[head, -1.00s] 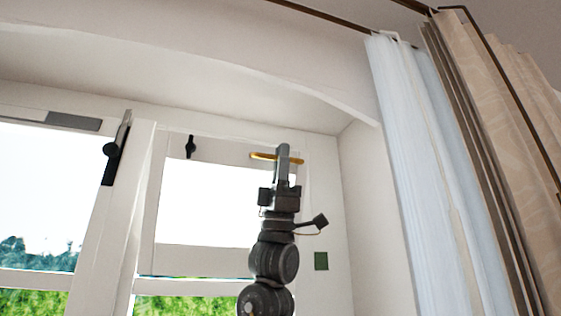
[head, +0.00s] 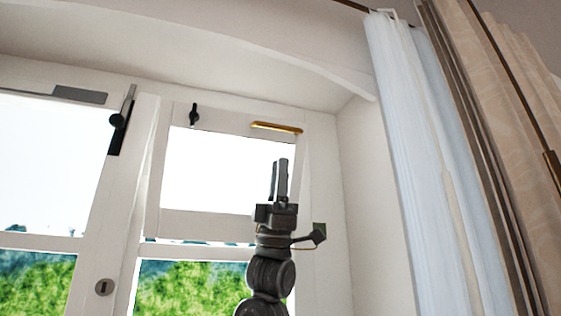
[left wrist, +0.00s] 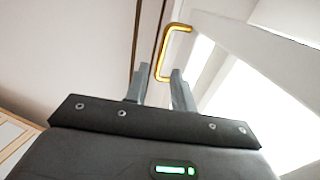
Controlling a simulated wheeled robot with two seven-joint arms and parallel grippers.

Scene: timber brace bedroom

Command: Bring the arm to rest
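My left gripper (head: 280,162) points up in the head view, just below a gold bar handle (head: 277,127) and apart from it. The handle is on the top rail of a small upper window (head: 207,222), which seems to lean out of its frame. In the left wrist view the two fingers of my left gripper (left wrist: 158,70) stand apart. The handle (left wrist: 172,28) shows beyond the fingertips, its lower end seen between them. Nothing is held. My right gripper is in neither view.
A white sheer curtain (head: 405,120) and a beige patterned curtain (head: 495,110) hang at the right. A dark latch (head: 194,114) sits at the window's upper left. Another dark fitting (head: 118,120) is on the left window. The white side wall (head: 368,190) beside my arm is bare.

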